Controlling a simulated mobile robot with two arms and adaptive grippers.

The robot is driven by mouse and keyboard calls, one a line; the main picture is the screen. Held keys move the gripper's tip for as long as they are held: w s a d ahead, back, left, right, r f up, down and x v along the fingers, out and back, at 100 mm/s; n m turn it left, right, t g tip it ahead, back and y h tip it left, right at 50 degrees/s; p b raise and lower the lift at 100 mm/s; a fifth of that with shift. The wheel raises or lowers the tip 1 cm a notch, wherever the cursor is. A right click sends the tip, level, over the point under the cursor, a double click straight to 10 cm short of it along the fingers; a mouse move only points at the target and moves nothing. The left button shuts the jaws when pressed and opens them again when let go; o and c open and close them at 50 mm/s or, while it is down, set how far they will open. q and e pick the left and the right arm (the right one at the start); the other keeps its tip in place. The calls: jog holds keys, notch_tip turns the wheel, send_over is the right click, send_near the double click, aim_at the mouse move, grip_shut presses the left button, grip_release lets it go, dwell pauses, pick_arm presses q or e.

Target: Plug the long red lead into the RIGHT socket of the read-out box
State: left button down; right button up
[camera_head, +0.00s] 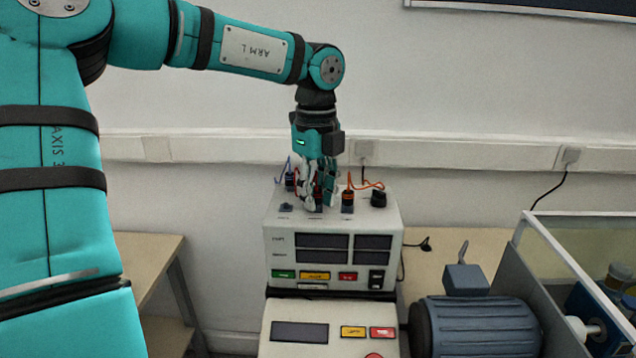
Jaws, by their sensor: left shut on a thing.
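The read-out box (283,245) is a pale cabinet with dark displays and coloured buttons. A row of dark sockets lies on its top. My left gripper (319,200) reaches down from above onto the middle of that row, its fingers shut on the red lead's plug (318,194), which they mostly hide. I cannot tell whether the plug is seated. An orange lead's black plug (348,198) stands upright in the socket to the right. The left front socket (286,207) looks empty. My right gripper is out of view.
A dark plug with a blue lead (290,180) stands behind left and a black knob (378,198) at the box's right. Below is another panel unit (280,349). A blue-grey motor (475,328) and a glass-walled case (575,240) are at right.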

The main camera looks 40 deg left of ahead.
aim_at(316, 191)
pick_arm(q)
jog(key=shift+m+p, duration=0.35)
jog(key=shift+m, duration=1.65)
jog(key=c, duration=1.1)
grip_release()
jog(key=shift+r, duration=0.1)
jog(key=shift+r+p, duration=1.75)
jog(key=shift+r, duration=0.7)
